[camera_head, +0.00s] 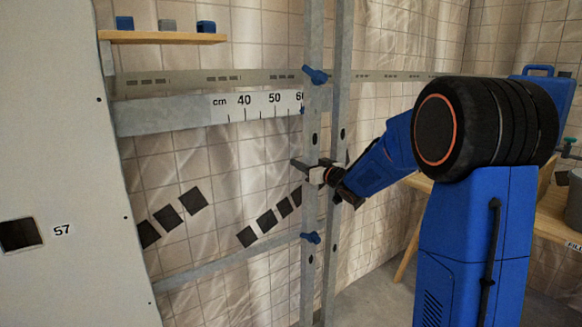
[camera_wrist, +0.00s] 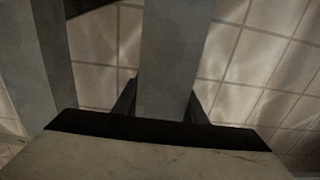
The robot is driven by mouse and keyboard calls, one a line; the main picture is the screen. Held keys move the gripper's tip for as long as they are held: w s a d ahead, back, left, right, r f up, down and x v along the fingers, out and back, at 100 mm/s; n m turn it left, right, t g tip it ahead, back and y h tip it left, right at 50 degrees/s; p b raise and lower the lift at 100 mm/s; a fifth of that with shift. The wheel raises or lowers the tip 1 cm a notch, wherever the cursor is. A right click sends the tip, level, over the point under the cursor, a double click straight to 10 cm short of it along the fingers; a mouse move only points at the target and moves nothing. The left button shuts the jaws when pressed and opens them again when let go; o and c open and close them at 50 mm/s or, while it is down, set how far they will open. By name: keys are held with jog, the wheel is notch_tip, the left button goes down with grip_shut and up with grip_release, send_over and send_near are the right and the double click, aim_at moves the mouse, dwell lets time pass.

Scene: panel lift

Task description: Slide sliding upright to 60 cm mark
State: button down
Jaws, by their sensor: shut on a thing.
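The sliding upright (camera_head: 312,120) is a tall grey metal post standing in front of the rail, with blue knobs (camera_head: 315,75) on it. The rail's scale (camera_head: 255,106) reads cm, 40, 50 and a partly covered 60; the upright stands at the 60 label and hides part of it. My gripper (camera_head: 318,174) is at the upright below the scale, shut on it. In the wrist view the upright (camera_wrist: 175,55) runs between the two dark fingers (camera_wrist: 160,105). The exact reading under the upright is hidden.
A second grey post (camera_head: 340,130) stands just right of the upright. A large pale panel marked 57 (camera_head: 60,190) fills the left. A wooden shelf (camera_head: 165,38) with small blocks is at upper left. A wooden bench (camera_head: 550,210) is at right.

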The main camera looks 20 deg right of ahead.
jog(key=shift+w+d, duration=0.25)
jog(key=shift+d, duration=0.45)
jog(key=c, duration=1.1)
grip_release()
jog(key=shift+s, duration=0.15)
jog(key=v, duration=1.7)
jog(key=shift+s+r, duration=0.1)
